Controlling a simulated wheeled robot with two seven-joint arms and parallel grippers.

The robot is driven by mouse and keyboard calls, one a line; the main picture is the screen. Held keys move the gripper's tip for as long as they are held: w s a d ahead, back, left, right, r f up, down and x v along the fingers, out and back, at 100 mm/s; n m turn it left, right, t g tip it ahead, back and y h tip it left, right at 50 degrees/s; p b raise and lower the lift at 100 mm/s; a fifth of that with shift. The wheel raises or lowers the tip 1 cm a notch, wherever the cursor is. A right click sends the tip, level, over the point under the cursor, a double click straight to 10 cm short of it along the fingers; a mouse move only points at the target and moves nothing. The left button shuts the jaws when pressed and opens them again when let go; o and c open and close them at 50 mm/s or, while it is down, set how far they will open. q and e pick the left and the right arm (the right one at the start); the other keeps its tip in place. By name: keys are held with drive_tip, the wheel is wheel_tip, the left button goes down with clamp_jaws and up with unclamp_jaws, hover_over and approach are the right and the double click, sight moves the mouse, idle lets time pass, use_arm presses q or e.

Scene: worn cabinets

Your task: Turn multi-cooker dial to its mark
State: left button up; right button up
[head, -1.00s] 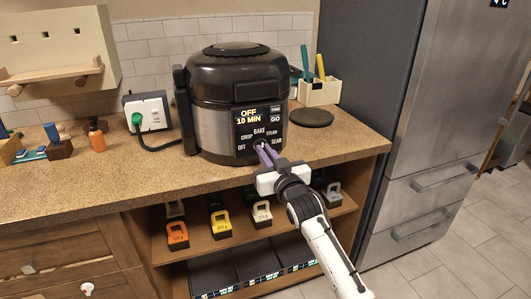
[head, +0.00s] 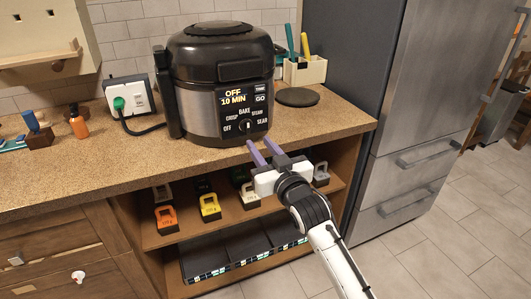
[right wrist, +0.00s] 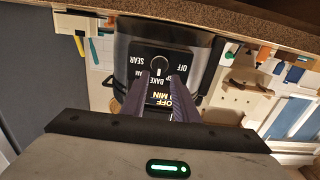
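The multi-cooker (head: 222,80) stands on the counter, black and steel with a domed lid. Its front panel carries a small round dial (head: 245,125) among the labels OFF, CRISP, BAKE, STEAM and SEAR. The lit display (head: 233,96) reads OFF and 10 MIN. The dial also shows in the right wrist view (right wrist: 159,66), upside down, with a pale pointer line roughly toward BAKE. My right gripper (head: 259,143) is open and empty, its purple fingers apart, just in front of and below the dial without holding it. My left gripper is not in view.
A wall outlet box (head: 130,105) with a green plug and black cord is left of the cooker. A black round disc (head: 297,96) and a utensil holder (head: 306,70) are to its right. Several coloured weights sit on the shelf below the counter edge.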

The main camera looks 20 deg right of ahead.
drive_tip(key=shift+s, duration=1.45)
drive_tip(key=s+a+f+n+g+y, duration=0.1)
drive_tip(key=s+a+f+g, duration=0.15)
drive_tip(key=s+f, duration=0.9)
drive_tip(key=s+a+f+g, duration=0.1)
drive_tip(key=s+f+g, duration=0.3)
drive_tip(key=s+f, duration=0.8)
drive_tip(key=s+a+f+g, duration=0.1)
drive_tip(key=s+f+g, duration=0.2)
drive_tip(key=s+f, duration=0.6)
drive_tip(key=shift+s+a+f+y, duration=0.25)
drive_tip(key=shift+s+f+y, duration=0.15)
drive_tip(key=shift+s, duration=0.25)
drive_tip(key=shift+d, duration=0.15)
